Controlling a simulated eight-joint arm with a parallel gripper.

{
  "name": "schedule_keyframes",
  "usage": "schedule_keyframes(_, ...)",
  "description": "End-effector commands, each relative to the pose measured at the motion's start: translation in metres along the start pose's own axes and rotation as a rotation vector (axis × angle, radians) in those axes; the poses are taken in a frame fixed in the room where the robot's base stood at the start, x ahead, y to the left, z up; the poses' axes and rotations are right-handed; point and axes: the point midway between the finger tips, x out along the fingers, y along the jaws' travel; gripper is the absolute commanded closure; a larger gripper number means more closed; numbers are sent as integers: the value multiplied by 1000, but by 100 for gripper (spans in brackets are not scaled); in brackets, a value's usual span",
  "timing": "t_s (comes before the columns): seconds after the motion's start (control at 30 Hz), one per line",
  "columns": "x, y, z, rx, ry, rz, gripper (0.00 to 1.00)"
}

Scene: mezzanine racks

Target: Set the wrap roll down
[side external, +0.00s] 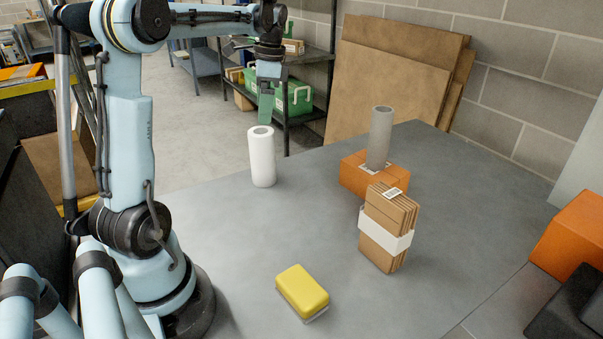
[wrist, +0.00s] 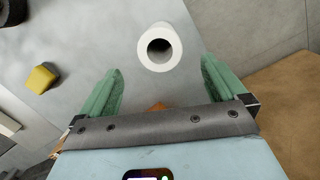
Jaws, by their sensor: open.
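The wrap roll, a white cylinder (side external: 263,160) with a dark hollow core, stands upright on the grey table near its far edge. In the wrist view the roll (wrist: 174,62) shows end-on, centred ahead of the gap between my green fingers. My gripper (side external: 265,119) is open and empty, pointing down at the top of the roll. The fingertips appear close above or behind its rim in the side view; the exact gap cannot be told. Neither finger visibly presses on the roll.
An orange box (side external: 356,178) with a grey tube (side external: 380,138) upright on it stands to the right. A banded cardboard stack (side external: 386,230) and a yellow block (side external: 302,290) stand nearer the camera. The table (side external: 235,232) is clear around the roll.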

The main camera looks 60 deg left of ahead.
Motion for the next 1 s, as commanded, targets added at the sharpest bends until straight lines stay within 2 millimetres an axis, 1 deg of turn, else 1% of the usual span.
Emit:
schedule_keyframes(0.1, -10, 0, 0, 0, 0, 0, 2)
schedule_keyframes(0.23, -16, 3, -2, -1, 5, -6, 2)
schedule_keyframes(0.27, -17, 6, -4, -4, 9, -12, 2)
schedule_keyframes(0.37, -19, 22, -14, -25, 41, -48, 2)
schedule_keyframes(0.47, -21, 51, -31, -63, 104, -103, 2)
schedule_keyframes(0.6, -18, 100, -52, -134, 230, -168, 2)
schedule_keyframes(0.67, -15, 120, -58, -165, 290, -186, 2)
schedule_keyframes(0.7, -12, 134, -62, -185, 332, -193, 2)
schedule_keyframes(0.9, 9, 200, -74, -284, 545, -183, 2)
schedule_keyframes(1.0, 22, 226, -76, -327, 636, -156, 2)
